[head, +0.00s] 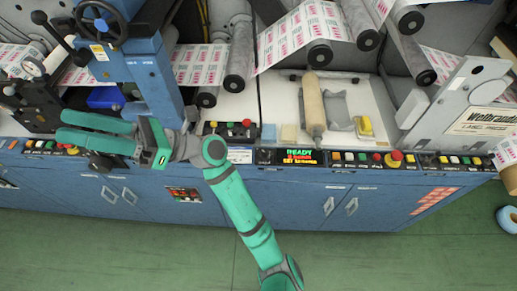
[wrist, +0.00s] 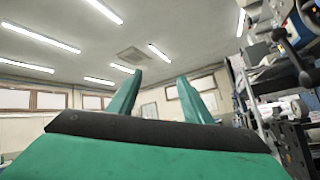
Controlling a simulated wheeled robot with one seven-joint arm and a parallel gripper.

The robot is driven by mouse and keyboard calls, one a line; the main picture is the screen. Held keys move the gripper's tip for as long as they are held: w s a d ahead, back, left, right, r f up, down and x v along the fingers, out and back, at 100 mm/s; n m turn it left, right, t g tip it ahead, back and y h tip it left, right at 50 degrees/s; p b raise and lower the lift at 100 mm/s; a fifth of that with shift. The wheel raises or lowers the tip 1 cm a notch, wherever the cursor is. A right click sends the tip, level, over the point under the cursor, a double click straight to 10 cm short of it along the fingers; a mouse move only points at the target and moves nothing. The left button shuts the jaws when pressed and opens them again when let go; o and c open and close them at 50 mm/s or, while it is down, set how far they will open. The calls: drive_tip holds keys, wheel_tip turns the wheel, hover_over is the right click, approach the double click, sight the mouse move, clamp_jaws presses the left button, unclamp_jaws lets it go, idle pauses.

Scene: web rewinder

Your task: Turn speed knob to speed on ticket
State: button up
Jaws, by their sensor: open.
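My gripper (head: 61,126) is at the left of the head view, over the machine's front edge. Its two green fingers point left, apart, with nothing between them. In the wrist view the fingers (wrist: 160,76) stand apart against the ceiling. I cannot make out the speed knob for certain; a dark part (head: 108,162) shows just below the gripper, partly covered. A small white card (head: 240,155) sits on the front panel, left of the lit display (head: 298,156). Its print is too small to read, so I cannot tell if it is the ticket. The display shows "READY" in green.
The front panel carries several coloured buttons and a red mushroom button (head: 396,156). A blue column with a handwheel (head: 100,22) rises behind my gripper. A wooden-coloured roller (head: 313,103) lies on the white table. The green floor (head: 370,262) in front is clear.

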drive_tip(key=a+f+n+h, duration=0.3)
drive_tip(key=f+n+h, duration=0.1)
drive_tip(key=f+h, duration=0.1)
drive_tip(key=n+t+h, duration=0.4)
drive_tip(key=t+h, duration=0.5)
drive_tip(key=h, duration=1)
hover_over(265, 152)
wheel_tip(265, 152, down, 20)
wheel_tip(265, 152, down, 11)
drive_tip(key=shift+r, duration=0.1)
drive_tip(key=c, duration=1.1)
drive_tip(key=shift+o, duration=0.2)
